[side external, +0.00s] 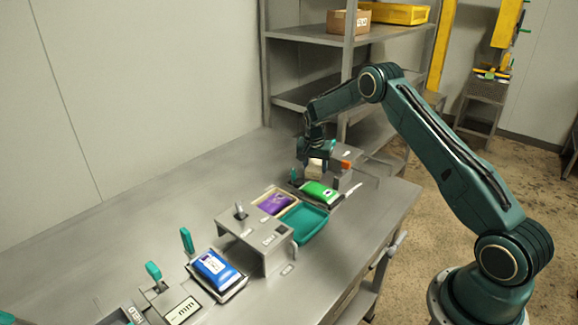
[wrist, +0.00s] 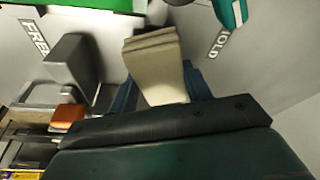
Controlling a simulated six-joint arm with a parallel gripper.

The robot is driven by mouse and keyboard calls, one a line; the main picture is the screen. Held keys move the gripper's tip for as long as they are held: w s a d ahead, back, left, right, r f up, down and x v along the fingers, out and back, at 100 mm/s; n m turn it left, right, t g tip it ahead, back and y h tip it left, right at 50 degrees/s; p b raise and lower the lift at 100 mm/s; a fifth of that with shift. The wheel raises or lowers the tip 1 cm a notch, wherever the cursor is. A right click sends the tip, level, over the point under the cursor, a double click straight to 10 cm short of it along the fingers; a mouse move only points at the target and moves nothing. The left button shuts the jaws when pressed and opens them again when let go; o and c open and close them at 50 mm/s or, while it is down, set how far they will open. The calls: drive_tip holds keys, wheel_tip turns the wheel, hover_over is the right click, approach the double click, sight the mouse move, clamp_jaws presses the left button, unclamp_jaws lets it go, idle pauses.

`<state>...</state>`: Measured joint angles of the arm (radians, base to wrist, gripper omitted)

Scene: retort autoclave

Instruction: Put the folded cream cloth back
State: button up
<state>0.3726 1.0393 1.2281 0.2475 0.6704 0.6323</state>
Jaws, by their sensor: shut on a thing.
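The folded cream cloth (side external: 315,168) is in my gripper (side external: 317,156), which hangs at the far end of the steel bench, just behind the green pouch. In the wrist view the cloth (wrist: 153,50) shows as a layered, folded block between the dark blue fingers of my gripper (wrist: 162,85). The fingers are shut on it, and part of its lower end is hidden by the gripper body. I cannot tell whether the cloth touches the surface beneath.
The green pouch (side external: 317,191) lies beside a teal lever (side external: 293,175). An orange piece (side external: 346,164) is nearby. A purple pouch (side external: 276,202), an empty teal tray (side external: 303,224) and a blue pouch (side external: 213,266) are nearer. FREE (wrist: 35,38) and HOLD (wrist: 217,44) labels show. The bench's left side is clear.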

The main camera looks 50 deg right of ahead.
sight(313, 170)
drive_tip(key=shift+f, duration=0.2)
drive_tip(key=o, duration=0.9)
drive_tip(key=shift+r, duration=0.15)
drive_tip(key=shift+r, duration=0.55)
drive_tip(key=v, duration=1.1)
drive_tip(key=shift+a+r, duration=0.1)
drive_tip(key=shift+r, duration=0.3)
